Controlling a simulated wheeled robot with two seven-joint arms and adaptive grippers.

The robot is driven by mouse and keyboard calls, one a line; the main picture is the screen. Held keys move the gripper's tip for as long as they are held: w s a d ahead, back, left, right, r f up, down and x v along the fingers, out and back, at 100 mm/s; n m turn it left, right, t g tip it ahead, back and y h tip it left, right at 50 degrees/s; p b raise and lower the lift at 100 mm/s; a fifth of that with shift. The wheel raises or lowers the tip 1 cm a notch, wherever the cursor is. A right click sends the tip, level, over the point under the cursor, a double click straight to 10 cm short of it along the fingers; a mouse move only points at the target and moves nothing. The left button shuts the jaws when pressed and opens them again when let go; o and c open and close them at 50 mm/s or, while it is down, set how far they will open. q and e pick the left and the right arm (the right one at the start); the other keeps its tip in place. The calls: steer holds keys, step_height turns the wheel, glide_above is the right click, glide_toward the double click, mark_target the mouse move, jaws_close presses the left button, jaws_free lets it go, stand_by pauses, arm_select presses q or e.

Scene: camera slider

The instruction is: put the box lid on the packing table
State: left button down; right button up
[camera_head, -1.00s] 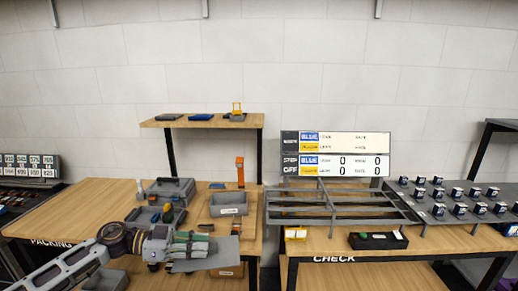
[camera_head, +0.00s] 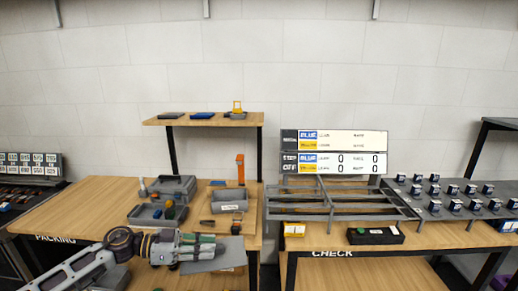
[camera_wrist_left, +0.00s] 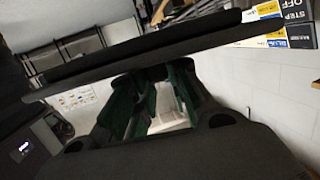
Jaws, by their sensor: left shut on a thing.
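The grey box lid (camera_head: 228,256) is a thin flat plate held at my left gripper (camera_head: 212,249), over the front right part of the packing table (camera_head: 75,207). My left gripper is shut on it; the fingers cover part of the lid. In the left wrist view a dark flat slab, seemingly the lid (camera_wrist_left: 140,56), crosses in front of the green-padded fingers (camera_wrist_left: 155,100). I cannot tell how far the lid is above the wood. My right gripper is not in view.
An open grey case (camera_head: 172,188) with tools, a grey bin (camera_head: 230,203) and an orange upright thing (camera_head: 240,168) stand on the packing table. A raised shelf (camera_head: 205,120) is behind. The table's left side is clear. The check table (camera_head: 340,242) holds a grey rack (camera_head: 335,203).

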mark_target(224, 256)
arm_select(q)
steer(key=shift+d+f+n+t, duration=0.15)
steer(key=shift+d+f+t, duration=0.05)
steer(key=shift+d, duration=0.25)
steer(key=shift+d+f+n+t, duration=0.15)
steer(key=shift+d+t, duration=0.05)
steer(key=shift+d, duration=0.2)
steer(key=shift+w+d+f+n+t, duration=0.15)
steer(key=shift+d+f+n+t, duration=0.2)
steer(key=shift+d, duration=0.3)
steer(key=shift+w+d+f+n+t+y, duration=0.15)
steer(key=shift+d+f+n+t+y, duration=0.6)
steer(key=shift+t, duration=0.4)
steer(key=shift+w+d+f+n+t+y, duration=0.25)
steer(key=shift+f+n+t+y, duration=0.25)
steer(key=shift+n+t, duration=0.35)
steer(key=shift+d+f+t, duration=0.1)
steer(key=shift+t, duration=0.15)
steer(key=shift+f+n+t+y, duration=0.25)
steer(key=shift+n+t, duration=0.05)
steer(key=shift+n, duration=0.05)
steer(key=shift+f+n+t+y, duration=0.4)
steer(key=shift+n+t, duration=0.1)
